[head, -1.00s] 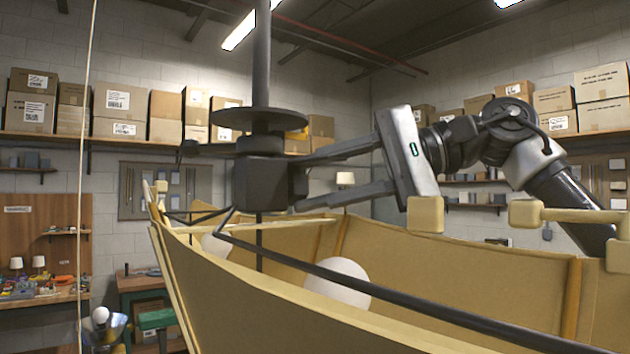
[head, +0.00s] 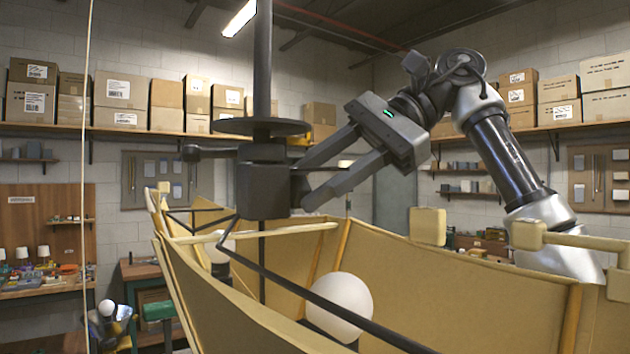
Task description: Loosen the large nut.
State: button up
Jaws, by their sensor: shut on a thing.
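The large nut (head: 262,152) appears to be the dark round part on the lamp's rod, just below a wide dark disc (head: 262,127) and on top of a dark block (head: 262,190). A short dark arm with a knob sticks out to its left. My gripper (head: 303,185) comes in from the right, tilted, with its two fingers reaching the right side of this dark assembly. It is shut on a part there, seemingly the nut; dark on dark hides the exact contact. The dark rod (head: 262,60) stands upright through the assembly.
The tan lampshade (head: 440,285) surrounds the rod below, with a white bulb (head: 343,305) inside. Thin dark struts run from the block to the shade. Tan blocks (head: 428,227) stand on the rim at the right. Shelves with cardboard boxes (head: 120,100) line the walls.

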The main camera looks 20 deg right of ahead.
jog(key=shift+g, duration=0.3)
dwell(0.4)
jog(key=o, duration=1)
jog(key=shift+w, duration=0.1)
jog(key=shift+o, duration=0.2)
